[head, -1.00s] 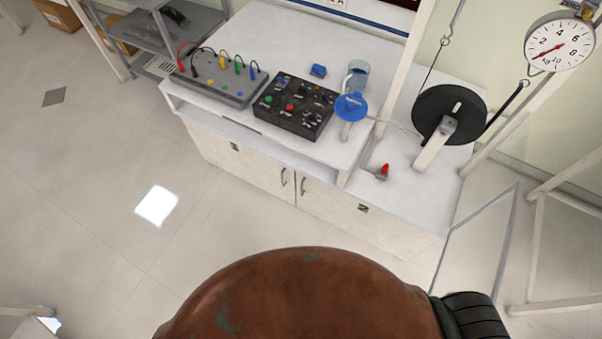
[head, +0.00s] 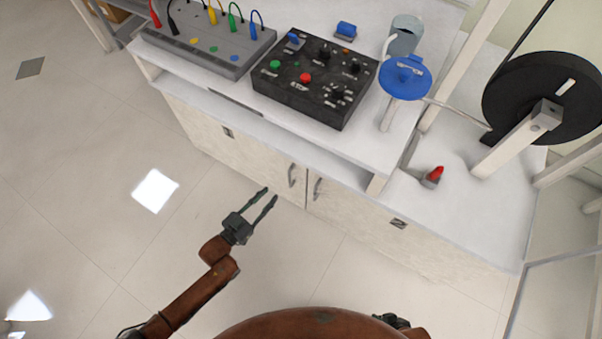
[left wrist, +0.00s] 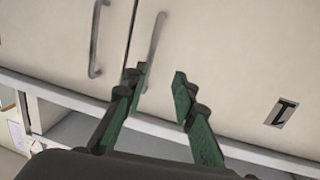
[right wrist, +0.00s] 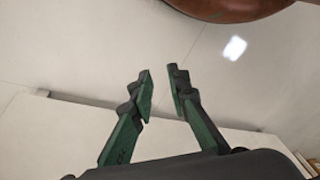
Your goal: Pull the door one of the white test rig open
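The white test rig (head: 300,152) has two shut cabinet doors below its top, the left door (head: 245,155) and the right door (head: 360,215). The left door's grey handle (head: 291,176) and the right door's handle (head: 317,190) stand close together at the middle seam. My left gripper (head: 270,193) is open and empty in front of the left door, its fingers toward the rig. In the left wrist view the left door's handle (left wrist: 155,40) lies just beyond the fingertips, not between them. My right gripper (right wrist: 160,78) is open and empty.
On the rig stand a black control box (head: 315,78), a grey panel with cables (head: 210,45), a blue disc (head: 405,78) and a black wheel (head: 545,95). A thin white frame (head: 540,262) stands at right. The floor in front of the doors is clear.

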